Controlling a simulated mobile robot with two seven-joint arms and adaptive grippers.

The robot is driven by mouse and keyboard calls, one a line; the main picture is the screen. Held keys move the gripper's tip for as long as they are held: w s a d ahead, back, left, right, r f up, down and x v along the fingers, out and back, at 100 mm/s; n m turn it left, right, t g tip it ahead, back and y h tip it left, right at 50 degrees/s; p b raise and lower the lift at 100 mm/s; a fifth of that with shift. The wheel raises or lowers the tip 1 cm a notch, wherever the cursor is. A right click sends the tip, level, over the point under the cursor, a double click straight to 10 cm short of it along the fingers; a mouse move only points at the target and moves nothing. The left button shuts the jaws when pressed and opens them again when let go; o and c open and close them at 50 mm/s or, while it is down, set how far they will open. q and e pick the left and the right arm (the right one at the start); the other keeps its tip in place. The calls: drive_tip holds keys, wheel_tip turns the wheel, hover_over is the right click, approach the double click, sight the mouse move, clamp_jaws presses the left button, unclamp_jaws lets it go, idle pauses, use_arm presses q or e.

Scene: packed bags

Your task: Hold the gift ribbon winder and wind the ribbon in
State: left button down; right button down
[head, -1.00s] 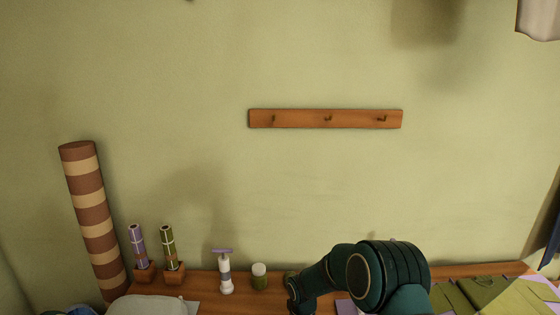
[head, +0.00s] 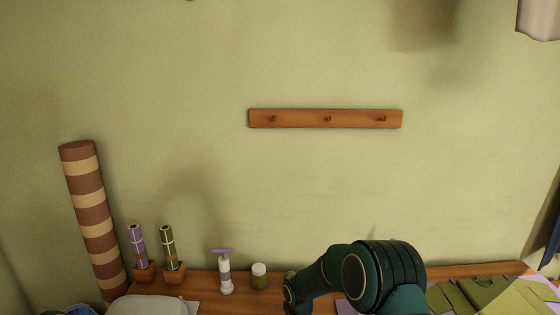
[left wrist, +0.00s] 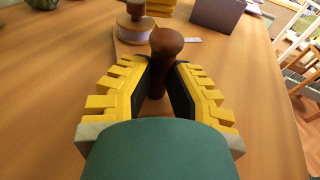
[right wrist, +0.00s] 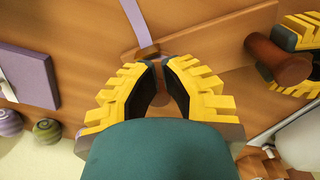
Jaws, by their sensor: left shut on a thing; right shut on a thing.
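The winder shows in the left wrist view as a wooden spool (left wrist: 136,27) with pale lilac ribbon around it, beyond my left gripper. My left gripper (left wrist: 163,75) is shut on an upright dark brown handle (left wrist: 166,42) with a rounded top. In the right wrist view my right gripper (right wrist: 161,82) is shut on a small brown part of the winder, mostly hidden between the fingers. The winder's wooden base (right wrist: 215,38) lies under it, and a lilac ribbon (right wrist: 136,22) runs away from there. My left gripper (right wrist: 302,60) also shows at right. The head view shows neither set of fingertips.
A purple box (left wrist: 218,14) stands beyond the winder. In the head view a striped roll (head: 90,220), two small ribbon rolls in holders, a white and lilac bottle (head: 225,272) and a green jar (head: 259,277) stand along the wall. The left wrist view shows bare tabletop (left wrist: 60,65).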

use_arm(q)
drive_tip(key=shift+f, duration=0.1)
use_arm(e)
drive_tip(key=shift+s, duration=0.15)
drive_tip(key=shift+s, duration=0.25)
wheel_tip(320, 180, up, 6)
idle(0.4)
drive_tip(key=shift+w+d+f, duration=0.25)
drive_tip(key=shift+w+f, duration=0.1)
drive_tip(key=shift+f, duration=0.55)
drive_tip(key=shift+w+d+f, duration=0.2)
drive_tip(key=shift+w+f, duration=0.15)
drive_tip(key=shift+f, duration=0.6)
drive_tip(key=shift+w+d+f, duration=0.25)
drive_tip(key=shift+w+f, duration=0.1)
drive_tip(key=shift+f, duration=0.55)
drive_tip(key=shift+s+f, duration=0.1)
drive_tip(key=shift+f, duration=0.2)
drive_tip(key=shift+f, duration=0.15)
